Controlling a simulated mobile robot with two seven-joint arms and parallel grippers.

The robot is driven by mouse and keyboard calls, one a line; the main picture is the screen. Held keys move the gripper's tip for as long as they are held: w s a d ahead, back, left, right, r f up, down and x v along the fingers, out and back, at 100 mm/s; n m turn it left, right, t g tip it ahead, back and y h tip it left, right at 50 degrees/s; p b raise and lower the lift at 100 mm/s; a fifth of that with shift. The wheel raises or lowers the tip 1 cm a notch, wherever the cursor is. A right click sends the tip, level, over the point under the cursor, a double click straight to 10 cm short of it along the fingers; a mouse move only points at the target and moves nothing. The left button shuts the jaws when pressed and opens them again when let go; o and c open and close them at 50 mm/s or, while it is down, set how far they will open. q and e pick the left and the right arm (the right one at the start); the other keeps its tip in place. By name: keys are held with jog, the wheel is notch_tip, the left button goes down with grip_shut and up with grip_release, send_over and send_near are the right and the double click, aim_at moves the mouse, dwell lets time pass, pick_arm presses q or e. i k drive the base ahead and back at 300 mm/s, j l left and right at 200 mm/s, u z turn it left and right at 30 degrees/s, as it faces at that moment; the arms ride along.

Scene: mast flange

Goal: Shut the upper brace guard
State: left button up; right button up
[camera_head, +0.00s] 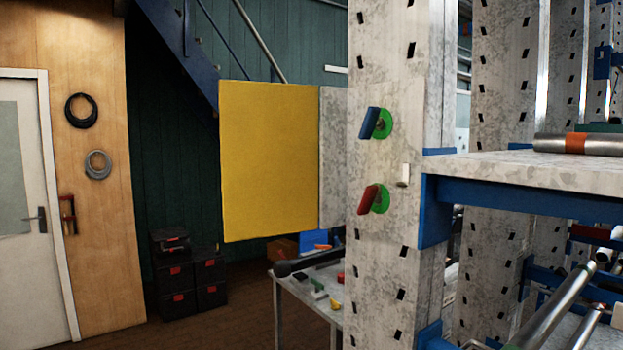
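A flat yellow panel (269,162), which appears to be the upper brace guard, stands out to the left of the pale perforated mast post (380,270). It is swung open, with a grey strip (332,158) between it and the post. On the post face are a blue handle (369,123) on a green disc and, below it, a red handle (369,199) on another green disc. A small white block (403,175) sticks out near the post's right edge. Neither of my grippers is in view.
A shelf (530,170) with a blue beam juts out right of the post and carries a metal cylinder (575,143). Metal tubes (560,305) lie below it. A cluttered table (305,290) stands behind the post. Black boxes (185,275) and a door (25,200) are at the left.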

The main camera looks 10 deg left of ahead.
aim_at(269, 134)
jog(key=z, duration=0.45)
jog(key=i+j+z, duration=0.1)
jog(key=z, duration=0.3)
jog(key=j+z, duration=0.15)
jog(key=z, duration=0.3)
jog(key=j+z, duration=0.35)
jog(key=j, duration=0.15)
jog(key=j+z, duration=0.4)
jog(key=j, duration=0.15)
jog(key=k+j+z, duration=0.15)
jog(key=j, duration=0.2)
jog(key=j+z, duration=0.1)
jog(key=j, duration=0.25)
jog(key=k+j+z, duration=0.15)
jog(key=j, duration=0.2)
jog(key=k+j, duration=0.1)
jog(key=j, duration=0.3)
jog(key=k+j, duration=0.15)
jog(key=j, duration=0.2)
jog(key=k+j, duration=0.1)
jog(key=j, duration=0.3)
jog(key=k+j, duration=0.15)
jog(key=j, duration=0.2)
jog(key=k+j, duration=0.1)
jog(key=j, duration=0.3)
jog(key=z, duration=0.05)
